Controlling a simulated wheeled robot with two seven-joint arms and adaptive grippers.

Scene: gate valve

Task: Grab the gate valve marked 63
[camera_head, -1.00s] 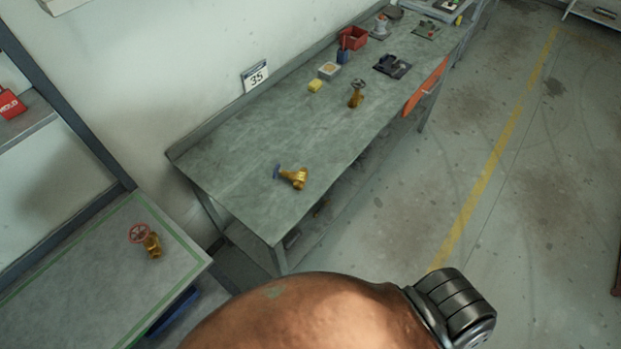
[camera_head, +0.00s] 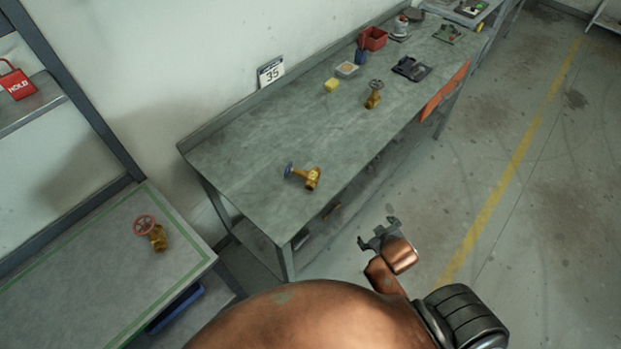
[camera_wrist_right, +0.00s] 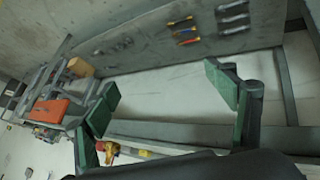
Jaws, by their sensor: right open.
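Three brass gate valves show in the head view. One with a blue handwheel (camera_head: 311,178) lies on the near part of the grey workbench (camera_head: 245,165). One with a dark handwheel (camera_head: 373,100) stands farther along the bench. One with a red handwheel (camera_head: 157,239) is on the green-edged table (camera_head: 80,275) at left. No marking 63 is legible on any. My right gripper (camera_head: 380,236) is open and empty, off the bench's front edge, apart from every valve. Its spread green-padded fingers (camera_wrist_right: 163,85) fill the right wrist view, with a brass piece (camera_wrist_right: 110,150) low beside the left finger.
A sign reading 35 (camera_head: 271,71) stands at the bench's back. A yellow block (camera_head: 331,86), a small tray (camera_head: 346,70), a red bin (camera_head: 373,39) and a dark fixture (camera_head: 411,69) sit farther along. The floor at right is clear.

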